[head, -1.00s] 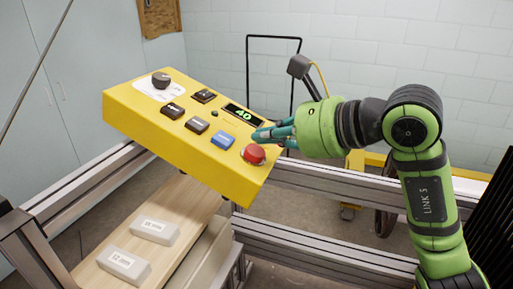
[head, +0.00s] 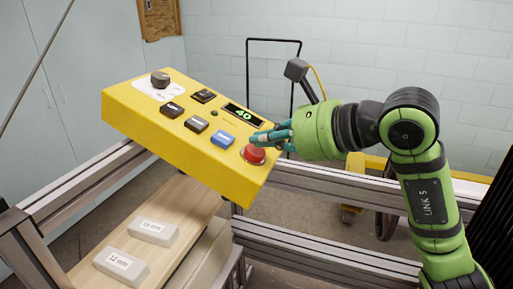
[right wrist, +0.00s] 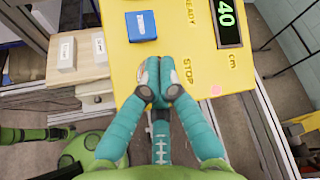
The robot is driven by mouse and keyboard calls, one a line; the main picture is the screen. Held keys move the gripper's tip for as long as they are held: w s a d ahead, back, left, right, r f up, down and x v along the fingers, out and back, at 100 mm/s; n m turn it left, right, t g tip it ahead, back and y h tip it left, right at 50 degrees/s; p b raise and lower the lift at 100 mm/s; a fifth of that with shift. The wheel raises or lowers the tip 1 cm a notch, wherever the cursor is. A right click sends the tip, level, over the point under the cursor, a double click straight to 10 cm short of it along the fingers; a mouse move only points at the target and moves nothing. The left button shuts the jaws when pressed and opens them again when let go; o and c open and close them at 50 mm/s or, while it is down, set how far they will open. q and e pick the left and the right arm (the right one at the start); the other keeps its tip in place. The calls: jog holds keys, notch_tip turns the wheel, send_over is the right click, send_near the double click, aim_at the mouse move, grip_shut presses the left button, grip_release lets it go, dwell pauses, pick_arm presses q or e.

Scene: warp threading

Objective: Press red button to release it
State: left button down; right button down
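The red button (head: 253,155) sits at the lower right corner of the sloped yellow control box (head: 190,160), on a metal collar. In the right wrist view it is mostly hidden behind my fingers, beside the word STOP. My right gripper (head: 262,138) has its teal fingers just above and behind the button in the head view. In the right wrist view the fingertips (right wrist: 159,92) are drawn together with nothing visible between them. I cannot tell whether they touch the button. My left gripper is not in view.
A blue button (head: 222,139), dark buttons (head: 196,124), a black knob (head: 160,79) and a display (head: 243,113) reading 40 share the box top. Metal rails (head: 330,253) run below. Two pale labelled blocks (head: 153,231) lie on a wooden board (head: 187,203).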

jog(key=shift+a+f+b, duration=0.1)
jog(key=shift+f+b, duration=0.3)
jog(key=shift+r, duration=0.1)
dwell(0.3)
jog(key=shift+d+r+p, duration=0.3)
jog(key=shift+r+p, duration=0.05)
jog(key=shift+r, duration=0.35)
notch_tip(320, 180, up, 6)
jog(key=d+p, duration=0.2)
jog(key=p, duration=0.1)
jog(key=shift+s+f, duration=0.2)
jog(key=shift+s, duration=0.2)
